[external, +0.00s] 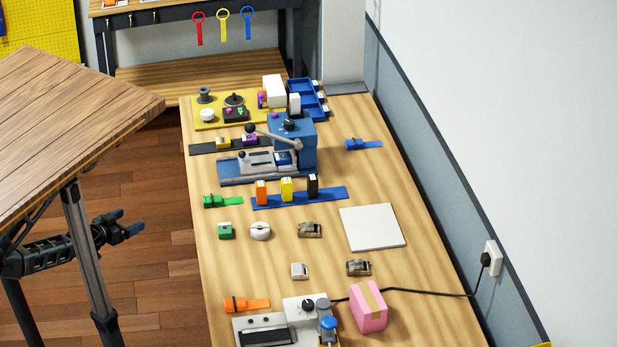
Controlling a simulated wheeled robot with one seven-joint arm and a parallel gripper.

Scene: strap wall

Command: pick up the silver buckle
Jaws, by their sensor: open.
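A small silver-grey block (299,270), which looks like the silver buckle, lies on the wooden bench in the front half, left of a camouflage-patterned buckle (358,267). Another camouflage buckle (310,230) lies behind it, next to a round white piece (260,231) and a green buckle (225,231). My gripper (136,222), with blue fingertips, is open and empty. It is left of the bench, beside a table leg, well apart from the silver block.
A pink box (369,306), a grey-white machine (283,325) and a black cable (420,291) are near the front. A blue press (291,140) stands farther back. A wooden table (70,130) is at left, near my arm.

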